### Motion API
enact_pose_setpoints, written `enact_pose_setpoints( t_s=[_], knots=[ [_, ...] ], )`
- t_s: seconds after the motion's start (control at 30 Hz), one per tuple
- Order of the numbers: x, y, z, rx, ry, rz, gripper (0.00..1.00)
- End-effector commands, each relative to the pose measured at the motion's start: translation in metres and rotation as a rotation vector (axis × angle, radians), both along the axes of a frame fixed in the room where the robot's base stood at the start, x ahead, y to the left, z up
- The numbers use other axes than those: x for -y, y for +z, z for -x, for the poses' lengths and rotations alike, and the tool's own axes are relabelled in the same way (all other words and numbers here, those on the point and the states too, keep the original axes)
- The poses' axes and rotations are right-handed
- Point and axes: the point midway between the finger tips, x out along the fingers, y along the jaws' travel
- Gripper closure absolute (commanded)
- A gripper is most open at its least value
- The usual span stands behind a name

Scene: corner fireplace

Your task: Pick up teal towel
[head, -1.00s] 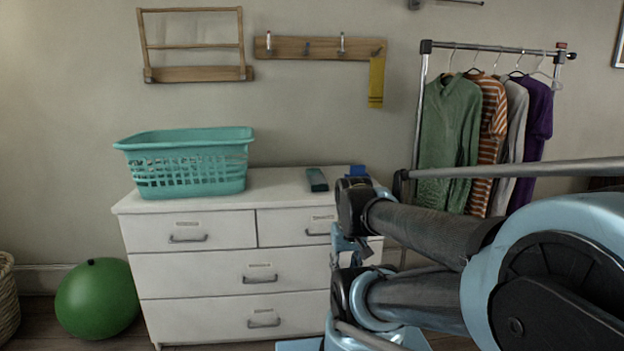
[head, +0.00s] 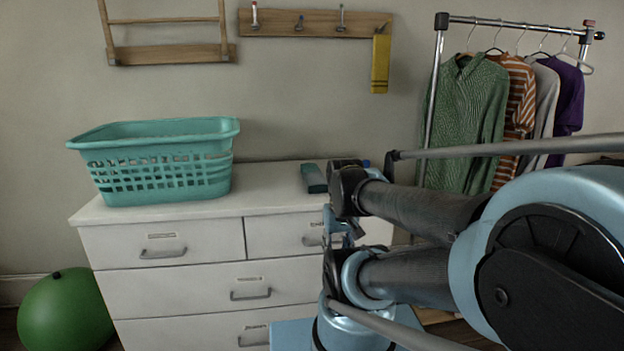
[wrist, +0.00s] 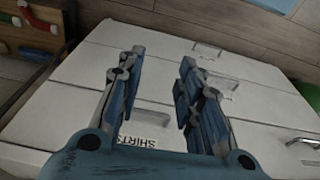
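A small teal item (head: 313,178), which looks like the folded teal towel, lies on the dresser top in the head view. It is right of the teal basket and just left of my arm. My gripper (head: 338,228) hangs in front of the dresser, below the top's level and apart from the item. In the wrist view my gripper (wrist: 156,62) is open, with nothing between its two blue fingers. The wrist view looks at the white drawer fronts, one labelled SHIRTS; the teal item is not visible there.
A teal laundry basket (head: 160,165) stands on the left of the white dresser (head: 180,225). A blue thing (head: 366,163) is mostly hidden behind my arm. A clothes rack (head: 520,22) stands at right, and a green ball (head: 65,310) lies at lower left.

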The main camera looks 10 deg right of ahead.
Motion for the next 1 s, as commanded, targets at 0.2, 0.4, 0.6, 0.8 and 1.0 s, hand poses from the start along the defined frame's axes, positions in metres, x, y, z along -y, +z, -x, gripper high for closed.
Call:
enact_pose_setpoints(
  t_s=[0.2, 0.4, 0.6, 0.8, 1.0],
  knots=[
    [0.0, 0.008, 0.006, 0.013, 0.0, 0.0, 0.37],
    [0.0, 0.042, -0.027, 0.033, 0.0, -0.001, 0.12],
    [0.0, 0.096, -0.088, 0.069, -0.004, -0.002, 0.12],
    [0.0, 0.144, -0.156, 0.105, -0.007, -0.004, 0.12],
    [0.002, 0.183, -0.228, 0.141, -0.012, -0.005, 0.12]
  ],
)
